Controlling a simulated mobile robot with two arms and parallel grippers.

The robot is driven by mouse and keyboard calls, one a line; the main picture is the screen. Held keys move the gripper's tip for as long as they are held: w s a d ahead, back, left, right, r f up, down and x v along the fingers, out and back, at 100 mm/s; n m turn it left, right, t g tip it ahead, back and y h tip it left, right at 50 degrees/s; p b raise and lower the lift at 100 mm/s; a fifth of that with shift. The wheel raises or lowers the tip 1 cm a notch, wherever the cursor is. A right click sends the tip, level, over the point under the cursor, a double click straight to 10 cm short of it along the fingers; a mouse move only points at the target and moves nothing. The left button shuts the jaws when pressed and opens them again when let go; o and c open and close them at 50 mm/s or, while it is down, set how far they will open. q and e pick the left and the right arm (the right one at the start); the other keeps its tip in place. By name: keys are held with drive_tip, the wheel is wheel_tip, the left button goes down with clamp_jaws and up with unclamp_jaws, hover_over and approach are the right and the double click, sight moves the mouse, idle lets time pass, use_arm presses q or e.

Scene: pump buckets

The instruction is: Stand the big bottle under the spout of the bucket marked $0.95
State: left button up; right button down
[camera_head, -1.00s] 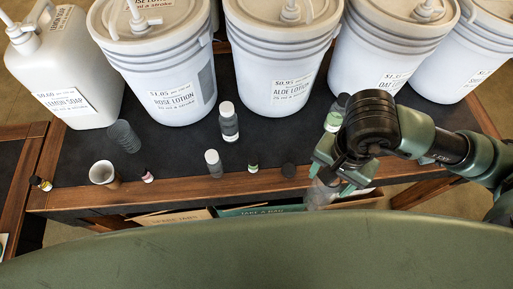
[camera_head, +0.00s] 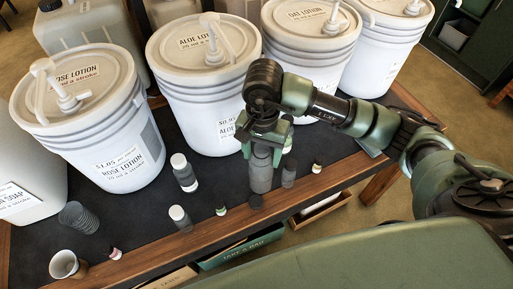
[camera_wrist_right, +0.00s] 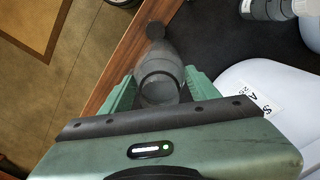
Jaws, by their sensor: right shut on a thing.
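The bucket marked $0.95 (camera_head: 196,112) is the white aloe lotion bucket, with a white pump (camera_head: 211,24) on its lid; my arm partly covers its price label. My right gripper (camera_head: 264,138) is shut on a clear grey, empty-looking bottle (camera_head: 261,174) and holds it upright in front of this bucket, to its right. In the right wrist view the bottle (camera_wrist_right: 160,84) sits between the two green fingers (camera_wrist_right: 158,92). I cannot tell whether its base touches the table. My left gripper is out of view.
The rose lotion bucket (camera_head: 100,130) stands left, the oat lotion bucket (camera_head: 310,50) right. The wooden front edge (camera_head: 228,226) is close to the bottle.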

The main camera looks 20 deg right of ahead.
drive_tip(key=w, duration=0.3)
drive_tip(key=shift+a, duration=0.1)
wheel_tip(320, 180, down, 4)
drive_tip(key=shift+r+p, duration=0.25)
drive_tip(key=shift+p, duration=0.7)
drive_tip(key=shift+f, duration=0.1)
drive_tip(key=shift+f, duration=0.1)
drive_tip(key=shift+c, duration=2)
unclamp_jaws()
